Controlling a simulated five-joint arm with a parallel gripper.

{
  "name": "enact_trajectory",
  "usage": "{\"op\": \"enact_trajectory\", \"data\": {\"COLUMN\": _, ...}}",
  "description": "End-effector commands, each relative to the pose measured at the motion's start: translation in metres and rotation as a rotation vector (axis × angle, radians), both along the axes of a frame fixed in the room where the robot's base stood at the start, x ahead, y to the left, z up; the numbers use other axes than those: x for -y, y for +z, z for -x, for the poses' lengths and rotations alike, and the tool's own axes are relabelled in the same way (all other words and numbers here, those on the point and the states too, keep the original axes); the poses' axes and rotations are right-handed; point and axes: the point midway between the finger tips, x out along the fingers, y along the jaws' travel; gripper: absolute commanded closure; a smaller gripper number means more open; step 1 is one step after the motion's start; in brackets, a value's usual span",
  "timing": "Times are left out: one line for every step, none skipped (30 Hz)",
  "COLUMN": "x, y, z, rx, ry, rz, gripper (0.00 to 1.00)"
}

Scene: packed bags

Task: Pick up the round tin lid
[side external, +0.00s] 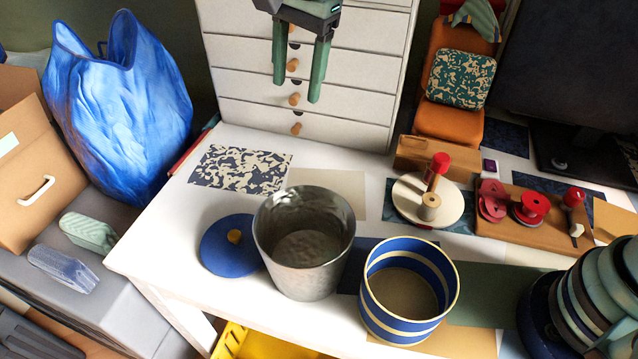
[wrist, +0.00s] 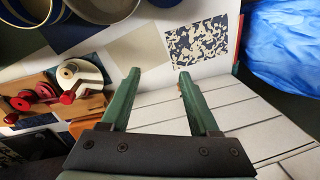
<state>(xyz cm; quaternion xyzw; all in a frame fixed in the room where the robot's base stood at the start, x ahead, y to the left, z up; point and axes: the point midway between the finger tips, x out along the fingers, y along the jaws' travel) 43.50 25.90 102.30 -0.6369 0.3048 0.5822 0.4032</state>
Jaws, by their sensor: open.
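The round tin lid (side external: 230,246) is a flat blue disc with a small yellow knob on top. It lies on the white table in the side external view, just left of the grey metal bucket (side external: 303,245). A blue-and-cream striped round tin (side external: 408,290) stands open to the right of the bucket. My gripper (side external: 297,92) is open and empty, high in front of the white drawers, well above and behind the lid. In the wrist view my gripper (wrist: 158,72) shows two spread green fingers with nothing between them. I cannot make out the lid clearly there.
White drawers (side external: 330,110) with wooden knobs stand at the table's back. A patterned sheet (side external: 240,169) and a beige card (side external: 327,192) lie flat behind the lid. A blue bag (side external: 120,110) stands to the left. Wooden pieces with red parts (side external: 535,208) are at right.

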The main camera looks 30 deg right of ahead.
Motion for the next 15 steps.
{"op": "enact_trajectory", "data": {"x": -0.022, "y": -0.013, "z": -0.001, "rx": -0.027, "ry": -0.047, "rz": 0.002, "gripper": 0.38}}
{"op": "enact_trajectory", "data": {"x": -0.033, "y": -0.019, "z": 0.0, "rx": -0.04, "ry": -0.081, "rz": 0.002, "gripper": 0.38}}
{"op": "enact_trajectory", "data": {"x": -0.048, "y": -0.028, "z": 0.001, "rx": -0.057, "ry": -0.13, "rz": 0.004, "gripper": 0.38}}
{"op": "enact_trajectory", "data": {"x": -0.059, "y": -0.035, "z": 0.002, "rx": -0.07, "ry": -0.165, "rz": 0.006, "gripper": 0.38}}
{"op": "enact_trajectory", "data": {"x": -0.07, "y": -0.041, "z": 0.004, "rx": -0.08, "ry": -0.2, "rz": 0.008, "gripper": 0.38}}
{"op": "enact_trajectory", "data": {"x": -0.083, "y": -0.051, "z": 0.007, "rx": -0.096, "ry": -0.247, "rz": 0.013, "gripper": 0.38}}
{"op": "enact_trajectory", "data": {"x": -0.093, "y": -0.058, "z": 0.009, "rx": -0.104, "ry": -0.279, "rz": 0.015, "gripper": 0.38}}
{"op": "enact_trajectory", "data": {"x": -0.102, "y": -0.064, "z": 0.012, "rx": -0.114, "ry": -0.312, "rz": 0.019, "gripper": 0.38}}
{"op": "enact_trajectory", "data": {"x": -0.112, "y": -0.073, "z": 0.016, "rx": -0.124, "ry": -0.352, "rz": 0.024, "gripper": 0.38}}
{"op": "enact_trajectory", "data": {"x": -0.12, "y": -0.079, "z": 0.018, "rx": -0.13, "ry": -0.379, "rz": 0.027, "gripper": 0.38}}
{"op": "enact_trajectory", "data": {"x": -0.126, "y": -0.084, "z": 0.021, "rx": -0.136, "ry": -0.403, "rz": 0.031, "gripper": 0.38}}
{"op": "enact_trajectory", "data": {"x": -0.133, "y": -0.09, "z": 0.025, "rx": -0.143, "ry": -0.434, "rz": 0.035, "gripper": 0.38}}
{"op": "enact_trajectory", "data": {"x": -0.138, "y": -0.094, "z": 0.027, "rx": -0.145, "ry": -0.452, "rz": 0.037, "gripper": 0.38}}
{"op": "enact_trajectory", "data": {"x": -0.141, "y": -0.098, "z": 0.029, "rx": -0.148, "ry": -0.468, "rz": 0.04, "gripper": 0.38}}
{"op": "enact_trajectory", "data": {"x": -0.145, "y": -0.101, "z": 0.031, "rx": -0.152, "ry": -0.487, "rz": 0.042, "gripper": 0.38}}
